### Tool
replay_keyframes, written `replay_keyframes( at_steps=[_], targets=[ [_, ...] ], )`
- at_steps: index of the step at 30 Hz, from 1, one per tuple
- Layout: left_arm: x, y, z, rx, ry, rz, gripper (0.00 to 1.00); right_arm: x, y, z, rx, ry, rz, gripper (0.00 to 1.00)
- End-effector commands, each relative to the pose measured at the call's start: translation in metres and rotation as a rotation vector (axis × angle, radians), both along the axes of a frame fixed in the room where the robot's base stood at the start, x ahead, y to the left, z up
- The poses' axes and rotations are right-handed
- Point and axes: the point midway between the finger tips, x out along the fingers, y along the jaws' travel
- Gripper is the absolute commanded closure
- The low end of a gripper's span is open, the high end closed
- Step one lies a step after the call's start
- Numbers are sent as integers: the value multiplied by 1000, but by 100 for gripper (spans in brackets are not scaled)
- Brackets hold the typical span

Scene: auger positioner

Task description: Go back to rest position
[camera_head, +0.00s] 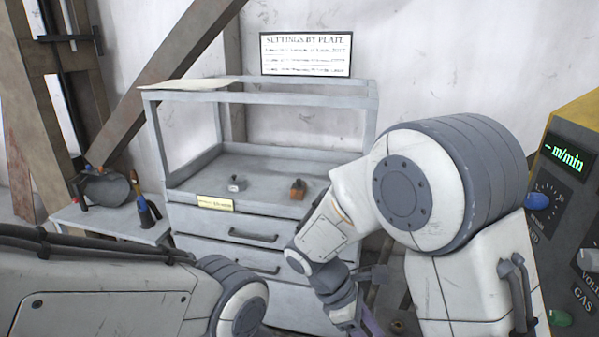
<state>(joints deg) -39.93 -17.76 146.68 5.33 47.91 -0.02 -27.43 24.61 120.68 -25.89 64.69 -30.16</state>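My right arm fills the right half of the head view, bent at a large joint. Its forearm reaches down and left to a wrist in front of the cabinet. My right gripper lies at or past the bottom edge, and its fingers cannot be made out. My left arm comes in along the bottom left, ending in view at a rounded joint. My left gripper is out of view.
A grey cabinet (227,221) with drawers carries two small items, one metallic (237,184) and one orange-brown (298,188). A side table (95,217) holds tools. A yellow control panel (573,225) stands close at right. A sign (306,55) hangs behind.

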Motion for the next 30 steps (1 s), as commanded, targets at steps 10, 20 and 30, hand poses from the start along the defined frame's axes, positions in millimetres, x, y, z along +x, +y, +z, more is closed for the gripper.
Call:
replay_keyframes(
  at_steps=[10, 20, 30],
  targets=[
    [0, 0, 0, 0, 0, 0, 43, -94, 69, 49, 380, -302, -422, 48],
    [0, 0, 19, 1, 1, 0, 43, -141, 93, 83, 581, -370, -680, 48],
    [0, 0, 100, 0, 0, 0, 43, -139, 93, 163, 577, -368, -673, 48]
  ],
)
